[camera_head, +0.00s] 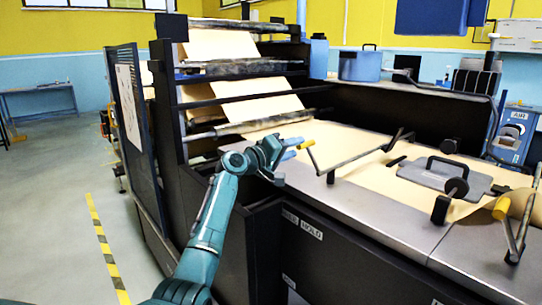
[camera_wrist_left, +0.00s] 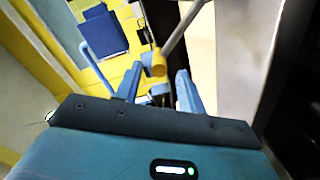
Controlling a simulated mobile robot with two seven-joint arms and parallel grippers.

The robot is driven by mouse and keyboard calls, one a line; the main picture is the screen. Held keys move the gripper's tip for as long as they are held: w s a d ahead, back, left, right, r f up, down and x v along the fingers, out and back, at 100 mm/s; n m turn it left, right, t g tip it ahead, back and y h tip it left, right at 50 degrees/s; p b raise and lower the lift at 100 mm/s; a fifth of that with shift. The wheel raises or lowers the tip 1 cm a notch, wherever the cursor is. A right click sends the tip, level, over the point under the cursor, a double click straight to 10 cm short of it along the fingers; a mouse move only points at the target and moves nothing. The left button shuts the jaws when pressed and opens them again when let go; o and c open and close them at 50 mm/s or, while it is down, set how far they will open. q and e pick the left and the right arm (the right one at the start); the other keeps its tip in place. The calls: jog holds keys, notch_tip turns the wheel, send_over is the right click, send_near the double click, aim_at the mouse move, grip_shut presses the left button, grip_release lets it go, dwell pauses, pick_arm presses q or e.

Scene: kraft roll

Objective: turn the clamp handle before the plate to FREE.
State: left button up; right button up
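The clamp handle is a grey crank rod with a yellow grip (camera_head: 306,144), on the machine's near edge, left of the plate (camera_head: 445,172). The rod runs from the grip down to a dark pivot post. My left gripper (camera_head: 294,147) is just left of the yellow grip in the head view. In the left wrist view the gripper (camera_wrist_left: 158,84) is open, and the yellow grip (camera_wrist_left: 154,63) shows just beyond and between the fingertips. Whether they touch it I cannot tell. My right gripper is not in view.
A HOLD label (camera_head: 312,229) is on the front panel, with another label partly hidden beside it. A second yellow-gripped handle (camera_head: 502,208) stands at right. Kraft paper (camera_head: 345,142) lies over the bed. Rollers (camera_head: 235,68) rise behind my arm. Open floor lies left.

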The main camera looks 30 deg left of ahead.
pick_arm(q)
jog(key=v, duration=0.8)
jog(key=shift+s+b, duration=0.2)
jog(key=shift+b, duration=0.15)
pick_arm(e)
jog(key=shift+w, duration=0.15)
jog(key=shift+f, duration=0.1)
